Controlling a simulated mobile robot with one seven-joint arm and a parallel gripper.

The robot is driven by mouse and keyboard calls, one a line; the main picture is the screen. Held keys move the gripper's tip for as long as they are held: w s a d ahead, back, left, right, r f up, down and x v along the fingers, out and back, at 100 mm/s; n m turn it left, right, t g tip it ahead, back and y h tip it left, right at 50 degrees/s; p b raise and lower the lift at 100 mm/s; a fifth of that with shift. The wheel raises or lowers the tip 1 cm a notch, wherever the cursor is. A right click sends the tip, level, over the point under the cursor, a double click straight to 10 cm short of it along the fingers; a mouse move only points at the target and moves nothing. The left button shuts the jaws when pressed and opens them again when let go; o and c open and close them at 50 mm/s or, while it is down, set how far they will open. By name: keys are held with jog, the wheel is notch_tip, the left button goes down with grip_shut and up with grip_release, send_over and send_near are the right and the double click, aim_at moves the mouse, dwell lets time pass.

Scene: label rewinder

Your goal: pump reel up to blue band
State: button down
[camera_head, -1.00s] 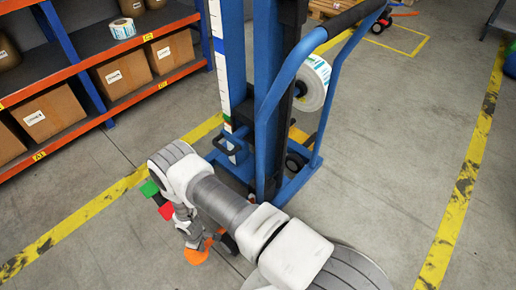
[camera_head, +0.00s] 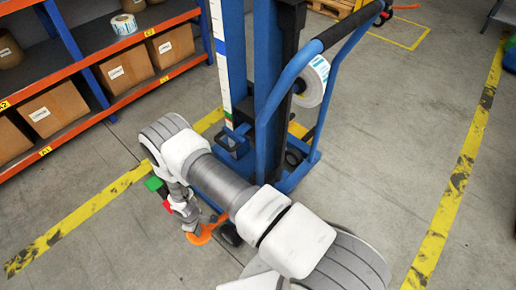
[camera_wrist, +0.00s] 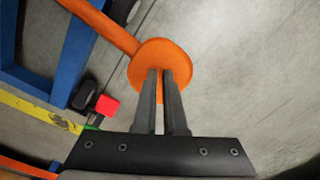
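A blue lift trolley (camera_head: 268,150) stands centre in the head view. Its white reel (camera_head: 313,82) with printed labels sits on the mast's right side. A white scale strip (camera_head: 216,18) on the mast has a blue band (camera_head: 221,47) high up and a green band (camera_head: 228,123) low down. An orange round pedal (camera_head: 203,234) on an orange bar is near the floor; its disc (camera_wrist: 160,62) fills the upper middle of the wrist view. My gripper (camera_wrist: 161,72) is over the disc, its fingers almost together, with nothing seen between them. I cannot tell whether they touch it.
A red block (camera_wrist: 107,105) and a green block show beside my wrist, also in the head view (camera_head: 154,183). An orange shelf (camera_head: 110,100) with cartons stands left. Yellow floor lines (camera_head: 455,200) run both sides. The floor right of the trolley is clear.

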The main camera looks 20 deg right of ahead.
notch_tip(320, 180, down, 15)
jog(key=d+b, duration=0.1)
jog(key=b, duration=0.7)
jog(key=r+p, duration=0.3)
jog(key=r, duration=0.2)
jog(key=r+p, duration=0.4)
jog(key=r, duration=0.1)
jog(key=r+p, duration=0.3)
jog(key=r, duration=0.3)
jog(key=shift+a+r+p, duration=0.1)
jog(key=shift+a+p, duration=0.25)
jog(key=shift+a, duration=0.05)
notch_tip(320, 180, down, 16)
jog(key=b, duration=1.1)
notch_tip(320, 180, up, 16)
jog(key=p, duration=1.1)
